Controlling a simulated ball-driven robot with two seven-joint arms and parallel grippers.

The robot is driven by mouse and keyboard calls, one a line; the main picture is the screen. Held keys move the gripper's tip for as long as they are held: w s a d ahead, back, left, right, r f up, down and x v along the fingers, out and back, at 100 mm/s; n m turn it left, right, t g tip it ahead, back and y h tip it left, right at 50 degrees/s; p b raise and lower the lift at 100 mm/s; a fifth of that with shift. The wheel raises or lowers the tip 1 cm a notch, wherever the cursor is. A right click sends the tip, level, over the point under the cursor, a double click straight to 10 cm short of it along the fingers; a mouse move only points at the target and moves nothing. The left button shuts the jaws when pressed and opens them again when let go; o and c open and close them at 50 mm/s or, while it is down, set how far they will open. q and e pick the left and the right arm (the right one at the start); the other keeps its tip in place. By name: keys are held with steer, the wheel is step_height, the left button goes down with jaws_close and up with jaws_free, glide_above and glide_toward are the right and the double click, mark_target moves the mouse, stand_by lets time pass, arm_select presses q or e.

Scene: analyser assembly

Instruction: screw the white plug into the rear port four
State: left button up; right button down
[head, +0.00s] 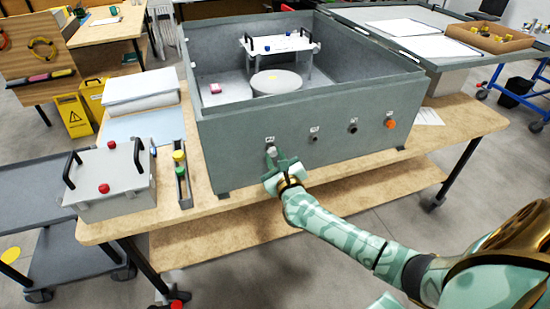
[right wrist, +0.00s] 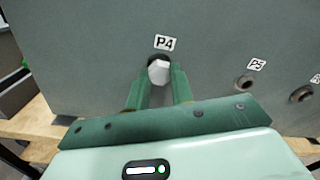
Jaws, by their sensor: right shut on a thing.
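The white plug (right wrist: 159,72) sits between the two green fingers of my right gripper (right wrist: 160,84), right at port four, just under the P4 label (right wrist: 165,43). A dark port rim shows behind it; I cannot tell how deep the plug sits. In the head view the plug (head: 271,150) is at the leftmost port on the front wall of the grey analyser housing (head: 235,165). My right gripper (head: 277,162) is shut on it, reaching in from the lower right. My left gripper is not in view.
Port P5 (right wrist: 244,82) and another dark port (head: 352,128) lie to the right, then an orange plug (head: 390,123). A grey lidded box (head: 115,195) with black handles and a narrow holder (head: 184,188) with coloured caps stand left on the wooden bench (head: 225,205).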

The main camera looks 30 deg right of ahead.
steer(key=m+b, duration=0.3)
steer(key=m, duration=0.6)
steer(key=shift+d+f, duration=0.1)
steer(key=shift+f, duration=0.05)
steer(key=shift+m+b, duration=0.6)
steer(key=shift+m, duration=0.5)
steer(key=m+b, duration=0.2)
steer(key=m, duration=0.4)
steer(key=shift+m, duration=0.4)
steer(key=m+b, duration=0.1)
steer(key=m, duration=0.2)
steer(key=shift+d+m+y+b, duration=0.1)
steer(key=shift+m+y+b, duration=0.2)
steer(key=shift+b, duration=0.1)
steer(key=shift+r+m, duration=0.25)
steer(key=shift+m, duration=0.35)
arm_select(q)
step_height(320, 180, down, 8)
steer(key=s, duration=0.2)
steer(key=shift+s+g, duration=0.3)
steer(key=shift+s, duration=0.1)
arm_select(e)
steer(key=c, duration=1.3)
jaws_free()
steer(key=shift+c, duration=0.2)
